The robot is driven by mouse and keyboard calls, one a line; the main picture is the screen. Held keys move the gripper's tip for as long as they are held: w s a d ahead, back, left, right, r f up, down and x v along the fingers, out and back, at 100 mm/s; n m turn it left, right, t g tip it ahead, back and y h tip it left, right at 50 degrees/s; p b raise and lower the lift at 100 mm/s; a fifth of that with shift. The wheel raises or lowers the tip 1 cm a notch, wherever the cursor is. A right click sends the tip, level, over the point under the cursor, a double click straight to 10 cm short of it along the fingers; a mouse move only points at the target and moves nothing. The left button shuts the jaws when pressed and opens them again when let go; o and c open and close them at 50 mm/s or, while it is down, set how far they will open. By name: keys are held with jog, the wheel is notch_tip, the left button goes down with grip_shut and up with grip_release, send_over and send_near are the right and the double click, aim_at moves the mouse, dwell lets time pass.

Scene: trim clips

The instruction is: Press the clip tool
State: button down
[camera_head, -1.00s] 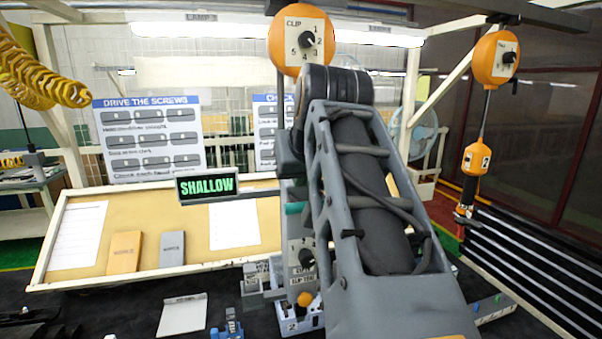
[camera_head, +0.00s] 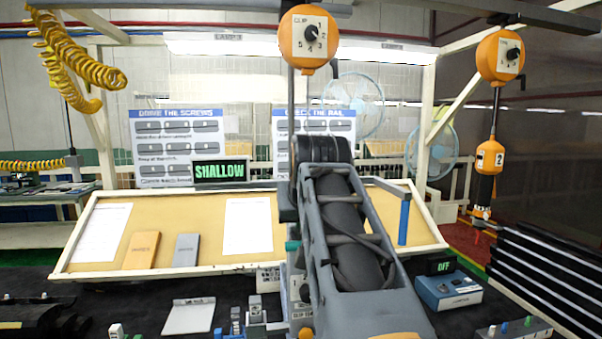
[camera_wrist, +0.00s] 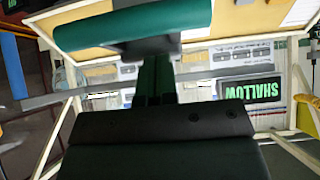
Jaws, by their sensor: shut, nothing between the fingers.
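The clip tool's grey body, labelled at its base (camera_head: 302,315) in the head view, stands mostly behind my arm. The end of its teal-green handle (camera_head: 292,246) shows left of my arm. In the wrist view, the picture is upside down and the green handle (camera_wrist: 130,28) lies across the top, just beyond my gripper (camera_wrist: 155,65). My dark fingers are shut with nothing between them. They look close to the handle; I cannot tell whether they touch it. A display (camera_head: 220,171) reads SHALLOW in green; it also shows in the wrist view (camera_wrist: 250,90).
A tan sloped board (camera_head: 180,215) with papers stands behind the tool. A blue box (camera_head: 447,289) with a display reading OFF is at right. A white card (camera_head: 188,316) lies on the dark bench at left. Orange hanging units labelled CLIP (camera_head: 308,40) and at right (camera_head: 497,54) hang above.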

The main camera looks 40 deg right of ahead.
notch_tip(320, 180, down, 8)
jog(key=b, duration=0.6)
jog(key=shift+f, duration=0.2)
jog(key=w+d+r+p+v, duration=0.1)
jog(key=r+p+v, duration=0.1)
jog(key=v, duration=1.1)
jog(key=shift+w+p, duration=0.35)
jog(key=shift+p, duration=0.55)
jog(key=shift+d, duration=0.1)
